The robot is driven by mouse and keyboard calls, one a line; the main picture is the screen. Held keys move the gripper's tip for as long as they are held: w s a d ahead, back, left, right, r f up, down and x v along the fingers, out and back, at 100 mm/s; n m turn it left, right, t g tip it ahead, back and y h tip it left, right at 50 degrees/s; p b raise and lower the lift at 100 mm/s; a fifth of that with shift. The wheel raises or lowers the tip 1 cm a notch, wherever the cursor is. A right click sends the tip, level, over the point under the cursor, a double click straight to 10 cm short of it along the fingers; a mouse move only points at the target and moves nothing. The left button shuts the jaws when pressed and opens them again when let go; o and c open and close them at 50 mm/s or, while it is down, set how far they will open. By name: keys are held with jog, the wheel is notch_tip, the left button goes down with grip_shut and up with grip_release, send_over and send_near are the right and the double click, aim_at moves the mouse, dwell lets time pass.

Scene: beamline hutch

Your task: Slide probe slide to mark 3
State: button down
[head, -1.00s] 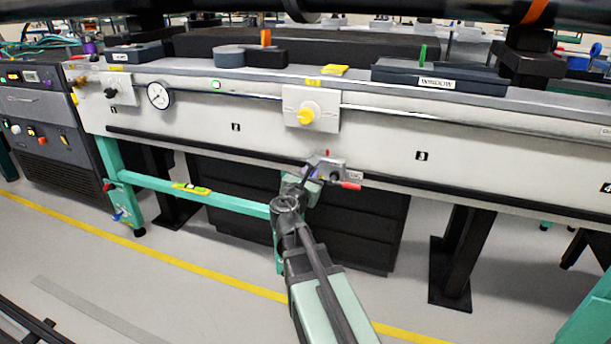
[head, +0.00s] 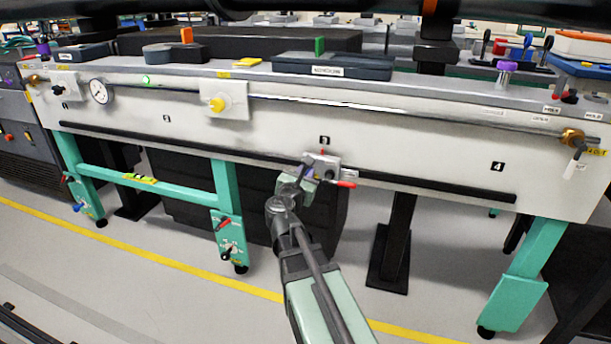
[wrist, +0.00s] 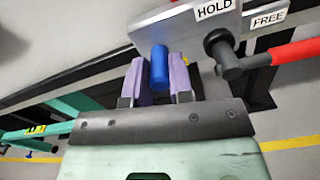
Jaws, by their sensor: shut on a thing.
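The probe slide (head: 328,166) is a small grey carriage on the black rail (head: 430,182) along the front of the white beam. Its red pointer stands just below mark 3 (head: 324,140) and looks about in line with it. My gripper (head: 308,174) is at the slide's lower left in the head view. In the wrist view, its two lavender fingers are shut around the slide's blue peg (wrist: 160,67). The slide's red-handled lever (wrist: 295,52) points right, on the side of the FREE label (wrist: 268,18); the HOLD label (wrist: 214,9) is above its pivot.
Mark 4 (head: 498,166) is further right along the beam, with bare rail between. A white plate with a yellow knob (head: 218,104) is up and left. A brass valve (head: 572,137) is at the right end. Teal legs (head: 520,290) and a black post (head: 392,245) stand below.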

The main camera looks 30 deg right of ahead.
dwell(0.3)
jog(key=c, duration=1)
grip_release()
jog(key=v, duration=0.7)
jog(key=shift+s+a, duration=0.15)
jog(key=shift+a, duration=0.05)
